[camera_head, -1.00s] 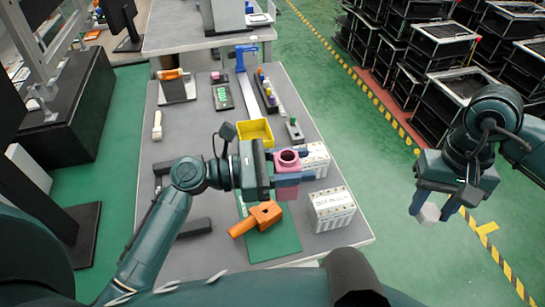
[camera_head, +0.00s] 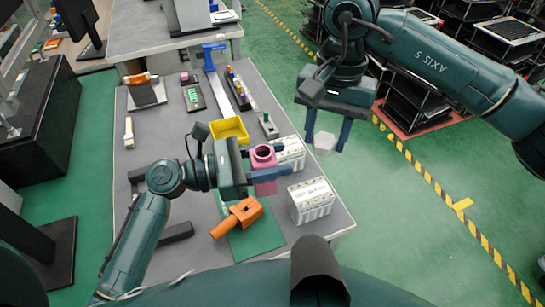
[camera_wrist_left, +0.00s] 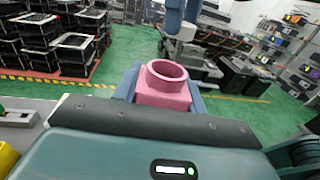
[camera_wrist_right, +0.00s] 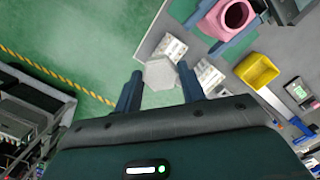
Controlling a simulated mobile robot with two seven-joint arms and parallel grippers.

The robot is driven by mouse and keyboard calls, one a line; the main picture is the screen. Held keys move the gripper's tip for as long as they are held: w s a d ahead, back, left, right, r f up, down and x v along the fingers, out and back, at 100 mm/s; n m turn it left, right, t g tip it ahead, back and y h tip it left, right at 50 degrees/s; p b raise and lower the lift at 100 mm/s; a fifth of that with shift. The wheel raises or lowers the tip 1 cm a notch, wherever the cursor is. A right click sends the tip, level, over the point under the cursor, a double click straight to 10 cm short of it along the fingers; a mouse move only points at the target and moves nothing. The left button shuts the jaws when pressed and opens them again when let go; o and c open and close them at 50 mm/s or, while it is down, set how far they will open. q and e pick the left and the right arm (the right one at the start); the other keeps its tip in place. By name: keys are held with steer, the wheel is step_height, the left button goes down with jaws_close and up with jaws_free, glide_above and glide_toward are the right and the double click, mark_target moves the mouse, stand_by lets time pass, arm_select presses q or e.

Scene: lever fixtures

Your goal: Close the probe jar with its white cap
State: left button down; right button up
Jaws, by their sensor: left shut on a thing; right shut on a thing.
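The probe jar is pink with a round open mouth (camera_head: 264,154). My left gripper (camera_head: 268,174) is shut on it and holds it upright above the table; the jar also shows in the left wrist view (camera_wrist_left: 165,86). The white cap (camera_head: 324,143) is between the fingers of my right gripper (camera_head: 327,138), which is shut on it. In the right wrist view the cap (camera_wrist_right: 160,73) looks like a pale faceted piece at the fingertips. The cap is apart from the jar, to its right, beyond the table's right edge in the head view.
Two white boxes (camera_head: 311,200) (camera_head: 290,153) stand on the grey table (camera_head: 165,218) near its right edge. An orange clamp-like piece (camera_head: 238,217) lies on a green mat (camera_head: 268,236). A yellow bin (camera_head: 229,130) stands behind the jar.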

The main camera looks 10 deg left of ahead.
steer(key=s+a+r+m, duration=0.1)
steer(key=a+r, duration=0.4)
steer(key=a, duration=0.5)
steer(key=shift+s+a+r+m, duration=0.15)
steer(key=shift+s+r+m, duration=0.25)
steer(key=shift+m, duration=0.1)
steer(key=shift+f, duration=0.1)
steer(key=shift+f, duration=1.95)
steer(key=shift+f, duration=0.1)
steer(key=shift+f, duration=0.8)
steer(key=shift+f, duration=0.55)
